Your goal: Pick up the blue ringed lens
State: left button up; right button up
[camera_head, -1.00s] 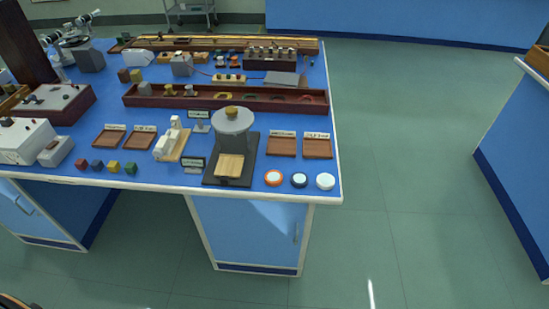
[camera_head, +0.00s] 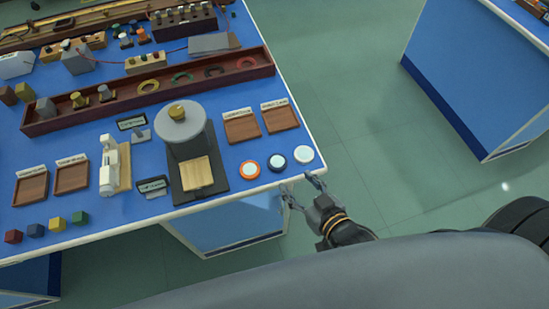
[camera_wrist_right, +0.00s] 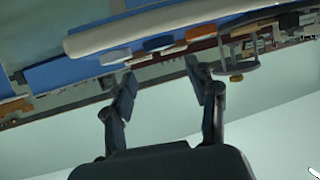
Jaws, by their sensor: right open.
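The blue ringed lens (camera_head: 277,160) lies flat near the front right corner of the blue bench, between an orange ringed lens (camera_head: 250,169) and a white ringed lens (camera_head: 304,154). In the right wrist view, the blue ringed lens (camera_wrist_right: 158,43) shows edge-on near the bench edge, beyond the fingers. My right gripper (camera_head: 301,189) is open and empty, just off the bench's front edge, below and to the right of the blue ringed lens. Its two spread fingers (camera_wrist_right: 158,85) also show in the right wrist view. My left gripper is out of view.
A dark stand with a round grey plate (camera_head: 181,122) is left of the lenses. Two labelled wooden trays (camera_head: 242,128) (camera_head: 280,118) lie behind them. A long red-brown rail box (camera_head: 130,109) runs further back. Open floor is to the right.

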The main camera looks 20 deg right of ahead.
aim_at(278, 162)
jog(key=x, duration=0.3)
jog(key=shift+w, duration=0.15)
jog(key=shift+w+a+f, duration=0.2)
jog(key=shift+w+f, duration=0.05)
jog(key=shift+w, duration=0.25)
jog(key=shift+w+p, duration=0.3)
jog(key=shift+w, duration=0.05)
jog(key=x, duration=0.4)
jog(key=shift+w+f+p, duration=0.1)
jog(key=shift+f+p, duration=0.05)
jog(key=shift+p, duration=0.15)
jog(key=shift+c, duration=0.7)
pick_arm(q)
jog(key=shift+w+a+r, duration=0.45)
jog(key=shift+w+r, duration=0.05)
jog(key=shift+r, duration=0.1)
pick_arm(e)
jog(key=c, duration=0.7)
